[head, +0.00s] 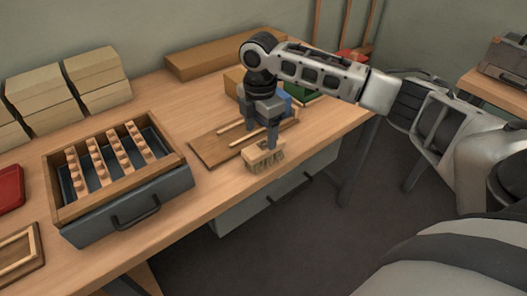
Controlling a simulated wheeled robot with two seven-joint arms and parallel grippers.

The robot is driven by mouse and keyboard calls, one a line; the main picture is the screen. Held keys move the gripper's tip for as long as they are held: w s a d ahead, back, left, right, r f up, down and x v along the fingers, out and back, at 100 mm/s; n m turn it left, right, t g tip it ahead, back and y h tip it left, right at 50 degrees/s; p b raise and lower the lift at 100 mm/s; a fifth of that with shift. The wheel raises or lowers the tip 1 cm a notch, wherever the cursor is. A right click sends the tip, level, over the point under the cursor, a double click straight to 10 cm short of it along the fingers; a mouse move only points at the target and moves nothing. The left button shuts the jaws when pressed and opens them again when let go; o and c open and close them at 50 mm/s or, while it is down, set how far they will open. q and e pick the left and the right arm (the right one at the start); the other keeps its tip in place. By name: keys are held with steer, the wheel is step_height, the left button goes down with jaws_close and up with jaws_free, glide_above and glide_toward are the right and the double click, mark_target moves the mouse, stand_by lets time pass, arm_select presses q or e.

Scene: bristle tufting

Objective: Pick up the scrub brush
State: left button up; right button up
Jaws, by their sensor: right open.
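The scrub brush (262,159) has a light wooden block and pale bristles facing down. It sits at the front edge of the workbench, by a brown board. My right gripper (271,143) comes in from the right and points down, with a fingertip at the top of the brush block. The fingers overlap in this view, and I cannot tell whether they touch the block. My right gripper is open. My left gripper is not in view.
A wooden tray (178,187) with rows of small pegs stands left of the brush. The brown board (205,150) with thin rods lies behind it. Stacked blocks (93,70) and a long box (205,60) stand at the back. A red tray (10,186) is at far left.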

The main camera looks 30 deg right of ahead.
mark_target(262, 146)
steer(key=shift+s+f, duration=0.2)
steer(key=shift+f, duration=1.6)
steer(key=shift+s+f, duration=0.2)
steer(key=shift+f, duration=1.55)
steer(key=c, duration=1.1)
